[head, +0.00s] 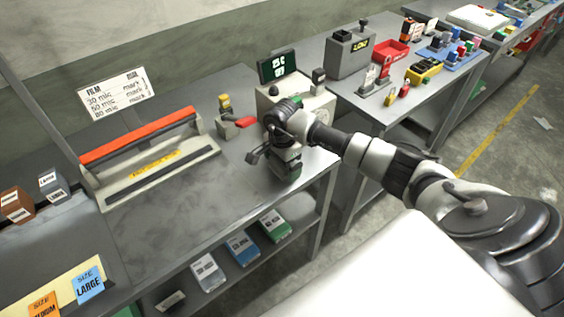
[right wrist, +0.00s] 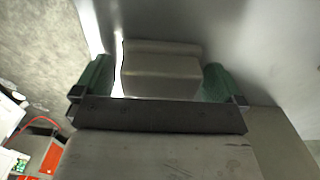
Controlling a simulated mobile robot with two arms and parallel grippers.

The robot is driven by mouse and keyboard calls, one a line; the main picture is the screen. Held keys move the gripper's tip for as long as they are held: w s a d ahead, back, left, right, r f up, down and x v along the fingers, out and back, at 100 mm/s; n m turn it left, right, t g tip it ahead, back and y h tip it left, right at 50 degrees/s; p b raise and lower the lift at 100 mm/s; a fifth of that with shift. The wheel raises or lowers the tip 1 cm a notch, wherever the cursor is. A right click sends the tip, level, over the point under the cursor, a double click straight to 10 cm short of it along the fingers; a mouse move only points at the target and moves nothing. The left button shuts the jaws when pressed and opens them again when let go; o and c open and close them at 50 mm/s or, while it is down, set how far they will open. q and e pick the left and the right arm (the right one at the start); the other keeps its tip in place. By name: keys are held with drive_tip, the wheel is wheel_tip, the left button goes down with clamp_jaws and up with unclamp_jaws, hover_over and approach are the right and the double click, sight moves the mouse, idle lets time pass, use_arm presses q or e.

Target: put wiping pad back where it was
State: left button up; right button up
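My right gripper (head: 285,165) is low over the front right corner of the left bench, beside the white machine. The right wrist view shows its green fingers spread apart (right wrist: 160,80). A plain grey-beige block (right wrist: 160,72) lies between them, perhaps the wiping pad. A thin bright gap shows along its left side, and its right side meets the other finger in the picture. I cannot tell whether it is gripped. I cannot make out the pad separately in the head view, where the gripper and wrist cover that spot. My left gripper is not in view.
The white machine (head: 318,103) with a green display stands behind the gripper. A film sealer (head: 150,165) with a red bar lies to the left. Boxes, including a blue one (head: 242,248), sit on the shelf below. A second bench holds a red bin (head: 391,53).

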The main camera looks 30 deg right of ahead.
drive_tip(key=shift+r, duration=0.6)
wheel_tip(320, 180, up, 10)
drive_tip(key=b, duration=0.3)
drive_tip(key=shift+f, duration=0.15)
drive_tip(key=shift+r, duration=0.7)
